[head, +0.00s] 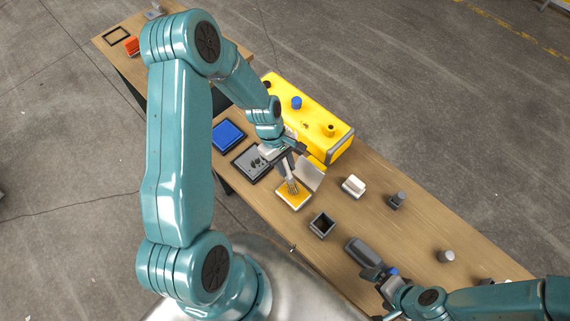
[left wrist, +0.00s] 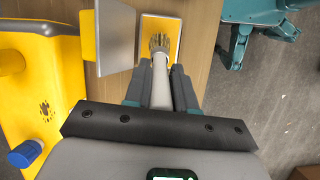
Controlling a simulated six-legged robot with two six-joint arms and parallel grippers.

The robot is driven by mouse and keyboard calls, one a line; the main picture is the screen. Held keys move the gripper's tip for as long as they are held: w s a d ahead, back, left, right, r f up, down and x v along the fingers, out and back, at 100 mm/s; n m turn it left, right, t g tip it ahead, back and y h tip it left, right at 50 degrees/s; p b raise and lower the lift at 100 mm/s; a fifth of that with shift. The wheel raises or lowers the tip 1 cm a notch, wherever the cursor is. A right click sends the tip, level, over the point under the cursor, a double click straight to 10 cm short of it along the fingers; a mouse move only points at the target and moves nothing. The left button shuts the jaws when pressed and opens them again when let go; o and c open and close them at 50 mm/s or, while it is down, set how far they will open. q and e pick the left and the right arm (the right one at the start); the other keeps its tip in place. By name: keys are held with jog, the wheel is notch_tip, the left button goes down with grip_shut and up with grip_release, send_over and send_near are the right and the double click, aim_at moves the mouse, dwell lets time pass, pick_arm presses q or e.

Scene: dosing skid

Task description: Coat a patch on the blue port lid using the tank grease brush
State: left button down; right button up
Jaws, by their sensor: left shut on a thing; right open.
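The blue port lid (head: 296,103) is a small blue cap on top of the yellow tank (head: 312,112); it also shows at the lower left of the left wrist view (left wrist: 24,153). My left gripper (head: 284,158) is shut on the brush (left wrist: 160,85), holding its pale handle. The bristles (left wrist: 160,42) point down over the yellow grease in the open grease box (head: 294,204). I cannot tell whether they touch it. The box's lid (head: 310,174) is swung open beside the tank. My right gripper (head: 385,283) is open at the lower right, close to a dark grey object (head: 363,250).
A blue pad (head: 228,134) and a grey tray (head: 251,164) lie left of the grease box. A black open cup (head: 322,225), a white block (head: 353,186) and a dark grey knobbed piece (head: 397,201) stand on the bench (head: 420,235). Bare wood lies between them.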

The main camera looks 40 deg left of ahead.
pick_arm(q)
jog(key=shift+f+b, duration=0.6)
jog(key=shift+f, duration=0.05)
dwell(1.4)
jog(key=shift+r+p, duration=0.65)
jog(key=shift+r, duration=0.2)
notch_tip(320, 180, up, 6)
jog(key=p, duration=0.4)
jog(key=shift+f, duration=0.3)
